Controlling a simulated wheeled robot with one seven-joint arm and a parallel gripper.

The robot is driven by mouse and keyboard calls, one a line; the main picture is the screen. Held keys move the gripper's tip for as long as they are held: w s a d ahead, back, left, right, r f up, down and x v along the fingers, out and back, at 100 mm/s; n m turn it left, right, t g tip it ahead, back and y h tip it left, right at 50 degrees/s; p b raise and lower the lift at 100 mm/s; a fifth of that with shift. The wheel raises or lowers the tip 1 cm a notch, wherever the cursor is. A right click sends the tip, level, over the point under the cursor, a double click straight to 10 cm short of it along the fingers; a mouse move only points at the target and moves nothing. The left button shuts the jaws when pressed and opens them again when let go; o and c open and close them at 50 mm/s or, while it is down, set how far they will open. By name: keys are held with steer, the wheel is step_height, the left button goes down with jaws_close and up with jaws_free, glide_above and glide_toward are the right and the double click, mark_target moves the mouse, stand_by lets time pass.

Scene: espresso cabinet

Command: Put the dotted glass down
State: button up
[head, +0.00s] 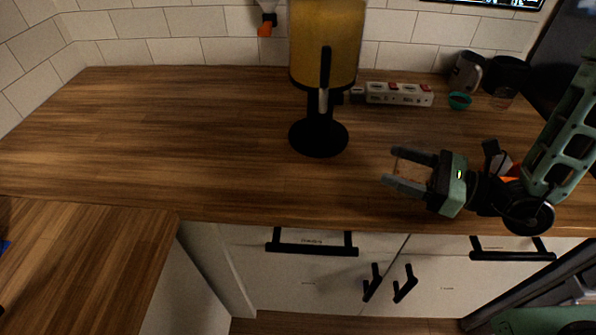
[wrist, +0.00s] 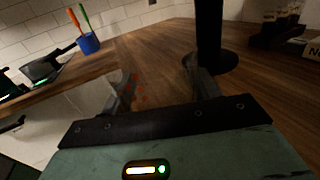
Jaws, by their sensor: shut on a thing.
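My gripper (head: 393,167) is over the right part of the wooden counter in the head view, with its fingers pointing left. It is shut on the dotted glass (head: 413,172), which is clear and hard to make out between the fingers. In the wrist view, small orange-red dots of the glass (wrist: 138,91) show between the fingers of my gripper (wrist: 159,73), nearer the left one. Most of the glass's outline is lost against the wood. I cannot tell whether its base touches the counter.
A drink dispenser (head: 325,50) on a black round foot stands left of my gripper. The counter's left side (head: 170,130) is clear. Drawer handles (head: 312,250) stick out below the front edge.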

steer(key=b+x, duration=0.2)
steer(key=x, duration=0.1)
steer(key=b+x, duration=0.2)
steer(key=shift+f, duration=0.3)
steer(key=x, duration=0.3)
steer(key=p+x, duration=0.1)
steer(key=x, duration=0.3)
steer(key=p+x, duration=0.1)
steer(key=x, duration=0.3)
steer(key=shift+w+a+r, duration=0.15)
steer(key=shift+a+r, duration=0.05)
steer(key=shift+r, duration=0.2)
steer(key=shift+w+a+f+p, duration=0.25)
steer(key=shift+a+f, duration=0.2)
steer(key=shift+a, duration=0.25)
step_height(320, 180, down, 2)
steer(key=shift+d+f, duration=0.1)
steer(key=shift+f, duration=0.25)
steer(key=shift+f, duration=0.1)
steer(key=o, duration=1.2)
